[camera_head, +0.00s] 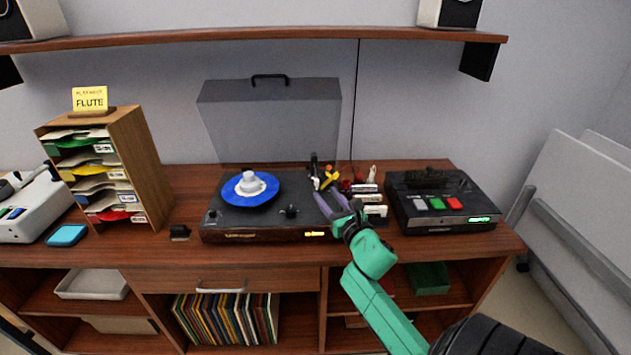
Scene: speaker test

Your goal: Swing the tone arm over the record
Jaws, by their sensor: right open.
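The turntable (225,220) stands on the wooden cabinet top with its clear grey lid (270,120) raised. A blue record (262,193) lies on it, with a pale round piece at its centre. The tone arm (315,165) seems to be the small dark upright part at the turntable's right rear, beside yellow and orange bits; its full length is hard to make out. My right gripper (328,197), with purple fingers, is open at the turntable's right edge, just in front of these parts. I cannot tell whether it touches them. My left gripper is not in view.
A tape deck (440,203) with coloured buttons stands to the right. Several small items crowd the gap before it. A wooden sorter (140,170) with a FLUTE card (90,100) stands at left. A shelf (250,36) runs above. Records (225,318) fill a lower compartment.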

